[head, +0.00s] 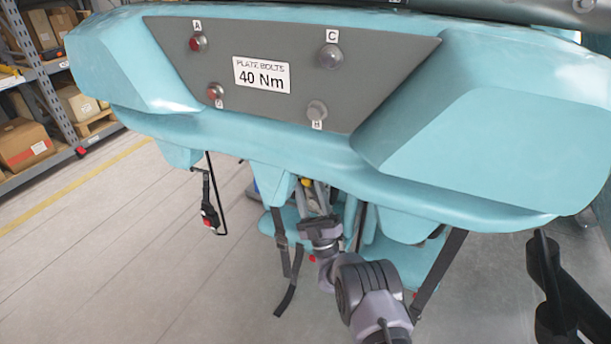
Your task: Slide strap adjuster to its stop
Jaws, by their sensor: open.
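My gripper (312,194) reaches up under the teal car body from the lower middle of the head view. Its jaws are open and look empty; they are small and partly in the shade of the seats. A black strap (278,222) hangs just left of it, with a dark adjuster-like piece (281,241) and a loose tail (286,298) below. My gripper is apart from this strap, to its right. Another black strap (440,275) runs down at the right. I cannot tell for sure which piece is the task's strap adjuster.
The teal car body (270,150) overhangs the arm, with a grey plate (385,50) marked "PLATE BOLTS 40 Nm" (262,76). A buckle with a red button (209,214) hangs at left. Shelves with boxes (28,145) stand far left. The floor at left is clear.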

